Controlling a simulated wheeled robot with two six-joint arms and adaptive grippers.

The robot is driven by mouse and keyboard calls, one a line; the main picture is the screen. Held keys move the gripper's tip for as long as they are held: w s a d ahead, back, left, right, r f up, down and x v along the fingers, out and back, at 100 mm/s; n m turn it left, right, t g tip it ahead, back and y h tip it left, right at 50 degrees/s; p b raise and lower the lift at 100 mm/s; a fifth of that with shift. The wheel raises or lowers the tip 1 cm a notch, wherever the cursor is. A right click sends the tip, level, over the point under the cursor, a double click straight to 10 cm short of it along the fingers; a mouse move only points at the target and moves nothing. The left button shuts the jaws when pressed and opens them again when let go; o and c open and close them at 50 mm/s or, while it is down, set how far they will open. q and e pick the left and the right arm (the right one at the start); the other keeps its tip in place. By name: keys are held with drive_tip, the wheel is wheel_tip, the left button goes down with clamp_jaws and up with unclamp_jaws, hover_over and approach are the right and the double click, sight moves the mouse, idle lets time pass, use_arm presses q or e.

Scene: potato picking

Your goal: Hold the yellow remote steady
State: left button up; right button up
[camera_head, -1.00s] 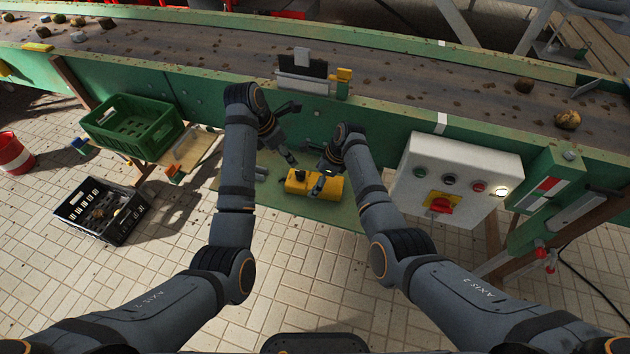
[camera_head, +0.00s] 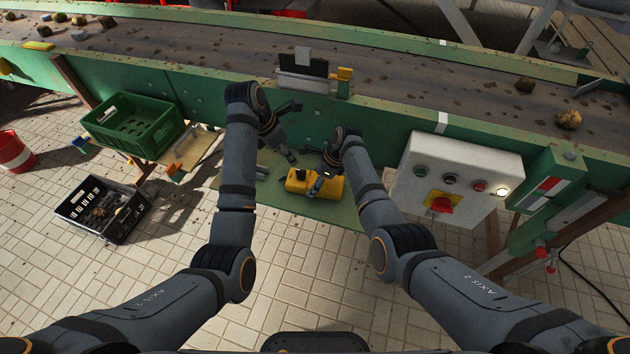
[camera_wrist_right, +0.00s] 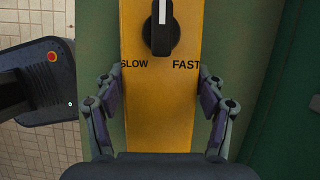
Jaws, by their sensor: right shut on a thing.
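The yellow remote (camera_head: 308,187) lies on the green shelf below the conveyor in the head view. In the right wrist view, the remote (camera_wrist_right: 158,120) has a black knob (camera_wrist_right: 161,28) with a white mark, between the words SLOW and FAST. My right gripper (camera_wrist_right: 157,95) is shut on the remote, one finger along each long side, below the knob.
The green shelf (camera_head: 325,212) has bare room around the remote. The conveyor's green side wall (camera_head: 390,118) stands behind it. A control box (camera_head: 470,155) with buttons and a red switch is at right. A green crate (camera_head: 118,150) and a black crate (camera_head: 125,225) are at left.

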sight(300, 170)
use_arm(q)
drive_tip(key=m, duration=0.2)
drive_tip(key=w+m, duration=0.1)
drive_tip(key=m, duration=0.2)
drive_tip(key=shift+c, duration=0.3)
drive_tip(key=f+n+g, duration=0.1)
drive_tip(key=f+n, duration=0.2)
drive_tip(key=n, duration=0.7)
drive_tip(key=w+d+f+n+g, duration=0.1)
drive_tip(key=f+n, duration=0.2)
drive_tip(key=n, duration=0.8)
drive_tip(key=d+f+n+g+h, duration=0.1)
drive_tip(key=f+n, duration=0.2)
drive_tip(key=n, duration=0.7)
drive_tip(key=shift+w+d+n, duration=0.25)
drive_tip(key=shift+n, duration=0.05)
drive_tip(key=shift+c, duration=0.4)
drive_tip(key=shift+r, duration=0.1)
clamp_jaws()
